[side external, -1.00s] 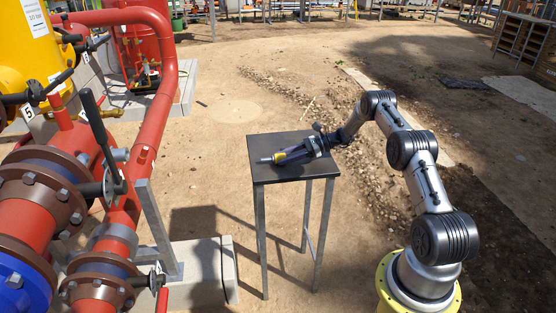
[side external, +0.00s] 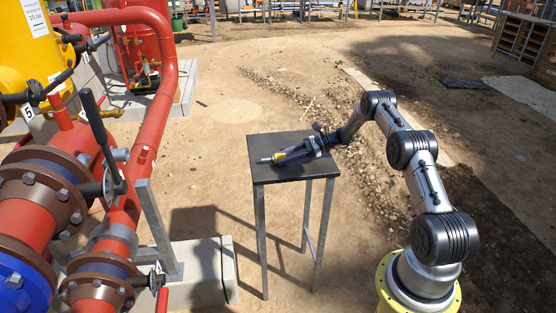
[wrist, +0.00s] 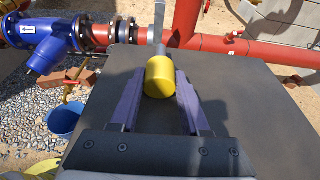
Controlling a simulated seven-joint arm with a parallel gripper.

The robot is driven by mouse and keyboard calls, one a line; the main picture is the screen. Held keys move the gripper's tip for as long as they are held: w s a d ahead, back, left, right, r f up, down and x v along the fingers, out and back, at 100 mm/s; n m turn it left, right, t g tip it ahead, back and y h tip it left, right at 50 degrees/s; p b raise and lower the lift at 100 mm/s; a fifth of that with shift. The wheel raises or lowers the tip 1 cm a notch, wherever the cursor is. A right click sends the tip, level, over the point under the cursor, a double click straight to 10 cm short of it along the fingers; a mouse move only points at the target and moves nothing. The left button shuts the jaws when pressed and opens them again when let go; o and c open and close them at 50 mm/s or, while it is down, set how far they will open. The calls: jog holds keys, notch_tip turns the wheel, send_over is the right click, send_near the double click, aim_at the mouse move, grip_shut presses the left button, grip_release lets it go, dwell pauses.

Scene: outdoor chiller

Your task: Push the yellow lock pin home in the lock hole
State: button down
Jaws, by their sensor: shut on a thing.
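The yellow lock pin (side external: 280,156) is at the black top of a small stand, with its grey metal shank pointing left, away from my gripper. It also shows in the wrist view (wrist: 159,80), its yellow head between the fingers and its shank beyond. My gripper (side external: 288,154) is shut on the yellow head and reaches in low from the right. In the wrist view its purple fingers (wrist: 158,90) flank the head. I cannot tell whether the pin touches the stand top. I cannot make out the lock hole in either view.
The stand (side external: 265,176) has thin grey legs. Left of it are red pipes (side external: 150,120) with brown flanges, a black lever (side external: 100,135) and a grey upright post (side external: 158,228). Open sandy ground lies between the stand and the pipes. A blue bucket (wrist: 64,120) shows in the wrist view.

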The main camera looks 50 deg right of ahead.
jog(key=shift+r, duration=3.5)
jog(key=c, duration=1)
grip_release()
grip_shut()
